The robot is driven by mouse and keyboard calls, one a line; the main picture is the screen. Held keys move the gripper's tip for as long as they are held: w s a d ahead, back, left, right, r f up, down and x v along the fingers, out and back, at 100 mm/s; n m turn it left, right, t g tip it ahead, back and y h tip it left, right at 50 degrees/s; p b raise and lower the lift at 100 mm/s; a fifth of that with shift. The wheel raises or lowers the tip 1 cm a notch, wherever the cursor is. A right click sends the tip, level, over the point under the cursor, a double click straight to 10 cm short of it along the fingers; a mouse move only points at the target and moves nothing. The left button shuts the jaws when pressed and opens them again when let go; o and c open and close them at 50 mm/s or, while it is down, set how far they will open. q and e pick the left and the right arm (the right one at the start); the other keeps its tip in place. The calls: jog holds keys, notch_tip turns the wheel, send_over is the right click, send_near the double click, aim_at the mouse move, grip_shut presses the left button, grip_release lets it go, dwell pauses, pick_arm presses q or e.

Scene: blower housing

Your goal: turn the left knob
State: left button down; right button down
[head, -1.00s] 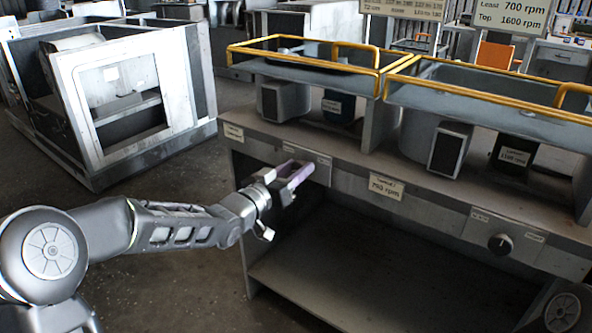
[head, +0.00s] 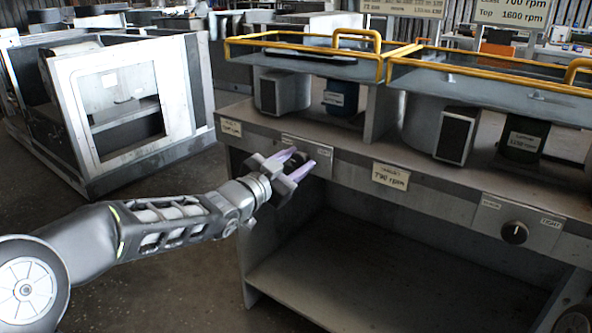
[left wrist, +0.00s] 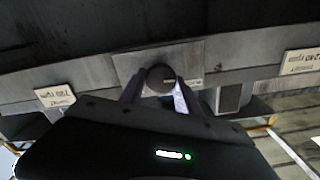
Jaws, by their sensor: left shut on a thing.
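The left knob (left wrist: 160,78) is a dark round knob on a light plate (left wrist: 190,62) on the bench's front rail. In the left wrist view it sits between the two fingers of my left gripper (left wrist: 155,92), which is shut on it. In the head view my left gripper (head: 292,165) is at the left plate of the rail, and its fingers hide the knob. The direction the knob points cannot be made out. The right knob (head: 514,232) is dark and round on its own plate, well to the right. My right gripper is not in view.
The bench's front rail (head: 440,196) carries a 790 rpm label (head: 390,176) between the knobs. Under the rail is an open space above a low shelf (head: 340,275). A grey cabinet (head: 130,105) stands at the left.

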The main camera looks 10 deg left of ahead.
pick_arm(q)
jog(key=shift+m, duration=0.4)
jog(key=c, duration=0.9)
grip_release()
jog(key=p+v, duration=0.1)
jog(key=v, duration=0.6)
jog(key=shift+s, duration=0.4)
jog(key=shift+a+f, duration=0.1)
jog(key=shift+a, duration=0.05)
